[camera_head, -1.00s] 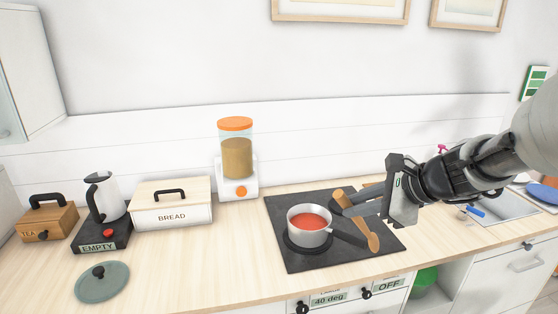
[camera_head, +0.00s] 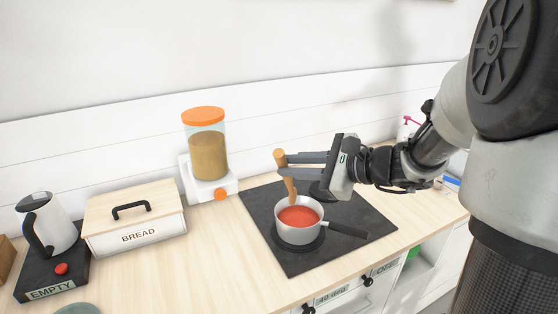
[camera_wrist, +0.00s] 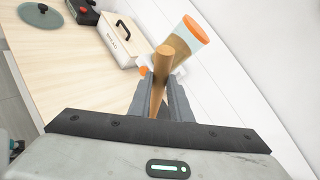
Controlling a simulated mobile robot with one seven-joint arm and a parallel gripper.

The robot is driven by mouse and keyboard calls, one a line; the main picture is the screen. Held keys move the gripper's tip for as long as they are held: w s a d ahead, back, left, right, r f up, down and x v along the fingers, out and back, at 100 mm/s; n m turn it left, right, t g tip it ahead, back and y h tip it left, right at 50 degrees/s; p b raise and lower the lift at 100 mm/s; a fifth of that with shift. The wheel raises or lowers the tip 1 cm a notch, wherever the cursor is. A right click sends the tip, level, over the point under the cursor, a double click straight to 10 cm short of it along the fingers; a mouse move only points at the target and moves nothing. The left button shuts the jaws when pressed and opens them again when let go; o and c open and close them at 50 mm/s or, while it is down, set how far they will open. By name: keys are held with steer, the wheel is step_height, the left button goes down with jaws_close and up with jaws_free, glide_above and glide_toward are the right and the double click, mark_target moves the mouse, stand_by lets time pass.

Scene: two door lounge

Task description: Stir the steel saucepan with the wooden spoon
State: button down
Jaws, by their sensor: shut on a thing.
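The steel saucepan (camera_head: 298,235) stands on the black hob with red soup (camera_head: 299,217) in it, its dark handle pointing right. My gripper (camera_head: 287,163) is behind and above the pan, shut on the wooden spoon (camera_head: 280,158). The spoon is nearly upright, its lower part at the pan's back left rim. I cannot tell whether its tip is in the soup or behind the pan. The wrist view shows the spoon (camera_wrist: 160,75) between my fingers; the pan is out of sight there.
The black hob (camera_head: 290,262) has free room right of the pan. A dispenser with an orange lid (camera_head: 207,145) stands back left. Further left are a bread box (camera_head: 138,238) and a kettle (camera_head: 48,222). The counter in front of the bread box is mostly clear.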

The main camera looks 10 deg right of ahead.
steer(key=w+d+f+b, duration=0.1)
steer(key=w+f+b, duration=0.1)
steer(key=f+b, duration=0.3)
steer(key=w+d+f+b, duration=0.2)
steer(key=f+b, duration=0.3)
steer(key=f, duration=0.4)
steer(key=shift+w+f+b, duration=0.15)
steer(key=shift+w+b, duration=0.15)
steer(key=shift+w, duration=0.25)
